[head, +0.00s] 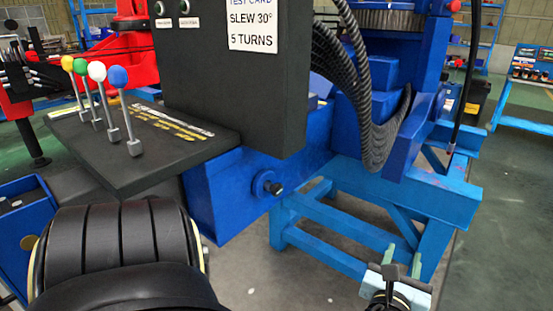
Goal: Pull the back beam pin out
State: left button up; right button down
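A blue beam (222,192) runs out under the dark control console. A pin with a dark tip and a round blue collar (269,184) sits in the beam's near side face. It is the only beam pin I can make out, and I cannot tell from this view whether it is the back one.
The console (150,140) carries several coloured-knob levers above the beam's left end. Black ribbed hoses (375,130) hang above the beam. Bare floor shows below the beam and at the far right.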

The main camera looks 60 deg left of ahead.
aim_at(276, 189)
jog(key=i, duration=1.95)
jog(key=u, duration=2.75)
